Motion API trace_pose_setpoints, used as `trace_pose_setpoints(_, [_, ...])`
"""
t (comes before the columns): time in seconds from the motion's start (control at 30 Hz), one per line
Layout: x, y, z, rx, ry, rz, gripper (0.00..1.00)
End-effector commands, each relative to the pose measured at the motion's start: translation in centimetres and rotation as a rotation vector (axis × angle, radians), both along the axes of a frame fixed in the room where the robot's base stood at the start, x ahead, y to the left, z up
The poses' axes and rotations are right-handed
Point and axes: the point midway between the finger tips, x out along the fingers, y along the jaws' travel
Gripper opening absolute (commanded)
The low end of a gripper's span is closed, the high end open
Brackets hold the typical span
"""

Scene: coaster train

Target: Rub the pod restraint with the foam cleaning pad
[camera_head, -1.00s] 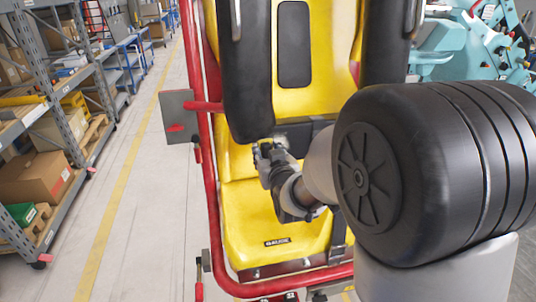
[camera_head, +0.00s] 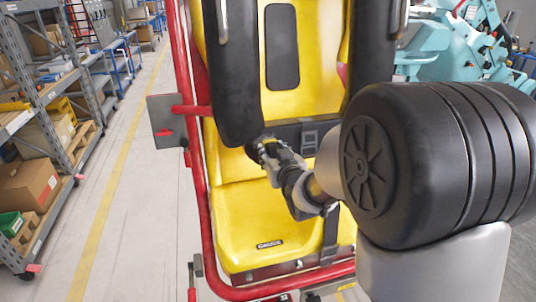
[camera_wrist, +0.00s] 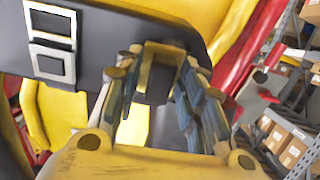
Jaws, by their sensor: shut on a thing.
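The pod restraint shows in the head view as a pair of thick black padded bars, left (camera_head: 237,85) and right (camera_head: 378,42), in front of the yellow seat (camera_head: 262,215). My gripper (camera_head: 262,150) is at the lower end of the left bar; I cannot tell whether they touch. In the wrist view my gripper (camera_wrist: 157,88) is shut on a small dark and yellowish block, the foam cleaning pad (camera_wrist: 160,70), between its fingertips. The pad is not clear in the head view. A black strap with a metal buckle (camera_wrist: 52,42) lies close to the fingers.
A red tubular frame (camera_head: 203,190) borders the seat, with a grey plate (camera_head: 165,122) on its left. Shelves with boxes (camera_head: 27,188) stand at far left. The aisle floor between is clear. Teal machinery (camera_head: 455,45) stands at back right.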

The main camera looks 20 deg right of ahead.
Motion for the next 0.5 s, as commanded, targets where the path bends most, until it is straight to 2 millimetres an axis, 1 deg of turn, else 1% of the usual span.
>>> trace_pose_setpoints(0.03, [0.1,-0.6,0.0,-0.001,-0.001,-0.004,0.17])
trace_pose_setpoints(0.3, [0.2,-2.9,0.0,-0.001,0.000,-0.003,0.17])
trace_pose_setpoints(0.5, [0.2,-3.4,0.0,0.000,-0.001,-0.001,0.17])
